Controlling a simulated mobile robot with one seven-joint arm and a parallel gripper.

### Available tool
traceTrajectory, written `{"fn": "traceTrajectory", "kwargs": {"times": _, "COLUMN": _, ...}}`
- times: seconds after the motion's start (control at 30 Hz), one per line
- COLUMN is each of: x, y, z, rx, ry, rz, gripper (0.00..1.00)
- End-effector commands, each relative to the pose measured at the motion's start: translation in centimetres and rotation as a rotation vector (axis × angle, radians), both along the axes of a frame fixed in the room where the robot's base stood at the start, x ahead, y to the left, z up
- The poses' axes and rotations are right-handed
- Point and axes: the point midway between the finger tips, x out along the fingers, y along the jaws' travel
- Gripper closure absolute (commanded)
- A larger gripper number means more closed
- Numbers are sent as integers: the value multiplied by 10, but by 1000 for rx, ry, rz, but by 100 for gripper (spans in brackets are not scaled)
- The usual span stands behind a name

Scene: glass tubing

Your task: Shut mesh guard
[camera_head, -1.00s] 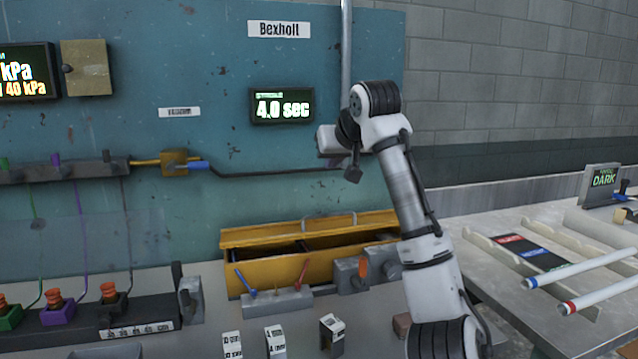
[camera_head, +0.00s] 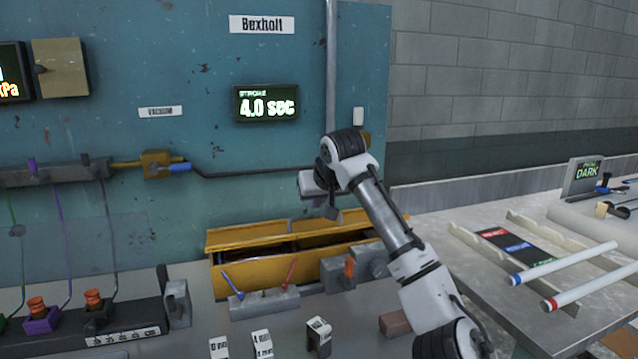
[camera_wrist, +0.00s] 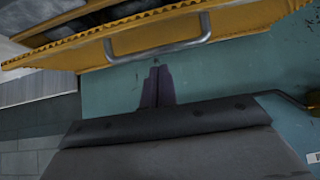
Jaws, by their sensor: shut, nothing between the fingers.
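The mesh guard (camera_head: 232,236) appears as the yellow-edged lid along the back of a yellow trough (camera_head: 235,279) on the bench. It stands raised, with the dark inside of the trough showing in front of it. In the wrist view the guard's yellow edge (camera_wrist: 70,50) and its grey bar handle (camera_wrist: 160,48) cross the top of the picture. My gripper (camera_head: 326,212) is low over the back of the trough, in front of the teal panel. In the wrist view my gripper's fingers (camera_wrist: 157,72) are together and empty, just short of the handle. Contact cannot be told.
Small blocks with a blue and a red lever (camera_head: 262,303) and grey fittings (camera_head: 370,262) stand close in front of the trough. A teal panel (camera_head: 130,60) rises behind it. A side table (camera_head: 480,270) with glass tubes (camera_head: 565,263) is at the right.

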Motion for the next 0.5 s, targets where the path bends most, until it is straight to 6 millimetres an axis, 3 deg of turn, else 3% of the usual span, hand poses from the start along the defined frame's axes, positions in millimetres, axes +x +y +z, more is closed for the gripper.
{"fn": "traceTrajectory", "kwargs": {"times": 0.5, "x": -1, "y": 1, "z": -10, "rx": 2, "ry": -3, "rz": 2, "gripper": 100}}
